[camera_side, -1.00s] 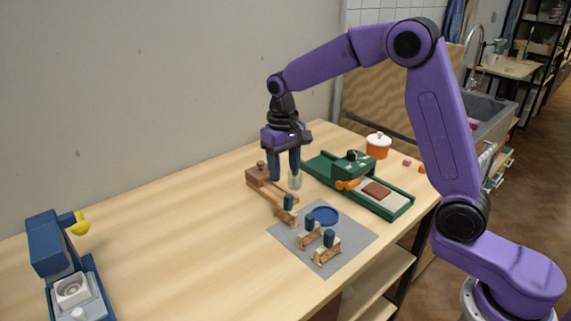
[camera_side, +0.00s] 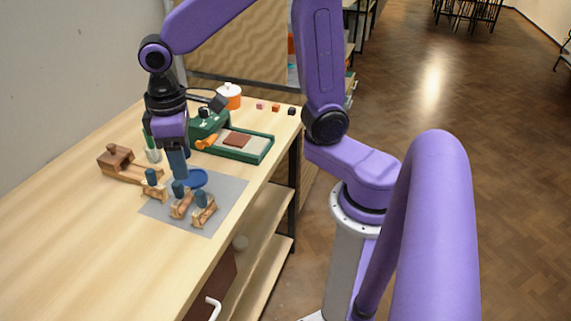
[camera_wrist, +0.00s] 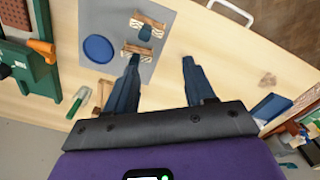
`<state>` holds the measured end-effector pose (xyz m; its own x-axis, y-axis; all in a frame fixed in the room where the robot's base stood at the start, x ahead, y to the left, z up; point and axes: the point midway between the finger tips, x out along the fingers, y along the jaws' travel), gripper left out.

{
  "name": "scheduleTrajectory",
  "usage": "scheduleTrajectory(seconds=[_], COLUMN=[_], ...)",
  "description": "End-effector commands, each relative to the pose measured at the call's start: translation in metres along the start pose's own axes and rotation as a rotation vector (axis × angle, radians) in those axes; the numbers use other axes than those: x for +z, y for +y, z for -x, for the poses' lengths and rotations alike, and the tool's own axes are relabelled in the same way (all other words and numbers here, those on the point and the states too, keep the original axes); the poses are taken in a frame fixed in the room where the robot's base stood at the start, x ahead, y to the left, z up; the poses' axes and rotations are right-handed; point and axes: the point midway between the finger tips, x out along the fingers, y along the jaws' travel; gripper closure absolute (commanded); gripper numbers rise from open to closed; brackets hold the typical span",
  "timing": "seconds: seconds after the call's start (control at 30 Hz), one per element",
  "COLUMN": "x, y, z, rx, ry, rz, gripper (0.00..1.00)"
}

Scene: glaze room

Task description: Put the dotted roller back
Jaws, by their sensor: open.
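Several rollers with blue upright grips and pale wooden bodies stand in a row: a near one (camera_side: 203,215), a middle one (camera_side: 180,208) and a far one (camera_side: 153,191) by the mat's left edge. Dots cannot be made out on any of them. The wrist view shows two rollers, one at the top (camera_wrist: 148,21) and one (camera_wrist: 136,51) close to my left fingertip; the third is not clear there. My gripper (camera_wrist: 160,62) is open and empty, pointing down. In the side view my gripper (camera_side: 177,172) is above the far part of the row, beside the blue dish (camera_side: 196,179).
A grey mat (camera_side: 226,193) lies under the dish and rollers. A wooden block with a rail (camera_side: 117,162) is left of it. A green-handled trowel (camera_wrist: 78,98), a green tray (camera_side: 260,150) and an orange pot (camera_side: 229,97) stand beyond. The front left tabletop is clear.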

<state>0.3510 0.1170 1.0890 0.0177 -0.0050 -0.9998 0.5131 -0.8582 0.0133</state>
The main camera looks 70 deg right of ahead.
Motion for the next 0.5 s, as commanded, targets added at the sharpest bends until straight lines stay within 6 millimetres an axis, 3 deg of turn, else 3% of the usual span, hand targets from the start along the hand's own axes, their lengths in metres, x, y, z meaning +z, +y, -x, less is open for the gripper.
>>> scheduleTrajectory(seconds=[0.23,0.5], x=[0.074,0.153], y=[-0.025,-0.038], z=[-0.001,-0.008], rx=[-0.01,-0.02], ry=[0.01,0.018], rz=[0.219,0.441], gripper=[0.46,0.46])
